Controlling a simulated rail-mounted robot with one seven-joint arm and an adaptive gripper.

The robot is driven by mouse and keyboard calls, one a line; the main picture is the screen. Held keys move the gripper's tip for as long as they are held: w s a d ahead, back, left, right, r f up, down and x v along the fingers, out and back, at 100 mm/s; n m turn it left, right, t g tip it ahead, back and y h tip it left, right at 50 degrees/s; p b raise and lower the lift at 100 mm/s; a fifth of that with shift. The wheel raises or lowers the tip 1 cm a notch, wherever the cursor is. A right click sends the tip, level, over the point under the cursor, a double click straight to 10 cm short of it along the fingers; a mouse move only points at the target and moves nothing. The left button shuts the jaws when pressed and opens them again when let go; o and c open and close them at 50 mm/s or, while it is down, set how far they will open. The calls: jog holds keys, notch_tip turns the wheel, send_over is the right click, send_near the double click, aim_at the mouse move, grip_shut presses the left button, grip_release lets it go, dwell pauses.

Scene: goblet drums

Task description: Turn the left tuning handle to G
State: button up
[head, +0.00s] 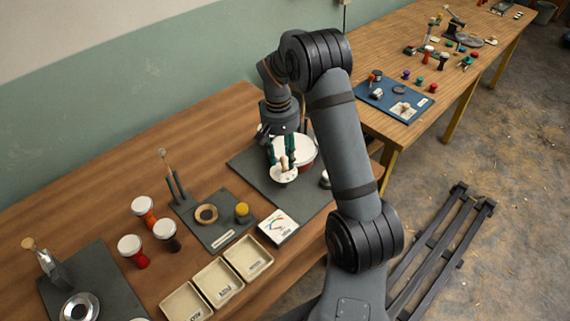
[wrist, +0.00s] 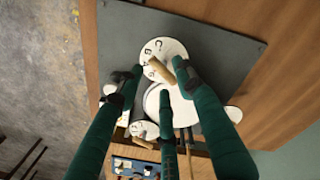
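The left tuning dial (head: 284,176) is a white disc with a wooden handle (head: 284,163), in front of a red drum with a white head (head: 305,149). In the wrist view this dial (wrist: 170,46) bears dark letters, among them C and what looks like G; the handle (wrist: 159,69) lies across it at a slant. My gripper (head: 281,157) has green fingers and is over the dial. In the wrist view my gripper (wrist: 156,76) is open, its fingertips on either side of the handle; contact is unclear. A second lettered dial (wrist: 139,127) with a wooden handle (wrist: 143,142) is lower down.
The dials stand on a dark mat (head: 250,166). A card with a coloured gauge (head: 278,228) lies in front. Left are small drums (head: 165,231), a mat with a ring (head: 206,214) and cream trays (head: 217,280). A second table (head: 440,60) stands at the back right.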

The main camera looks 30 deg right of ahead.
aim_at(285, 165)
jog(key=shift+d+f, duration=0.15)
jog(key=shift+f, duration=1.95)
jog(key=shift+s, duration=0.1)
jog(key=shift+c, duration=0.2)
grip_shut()
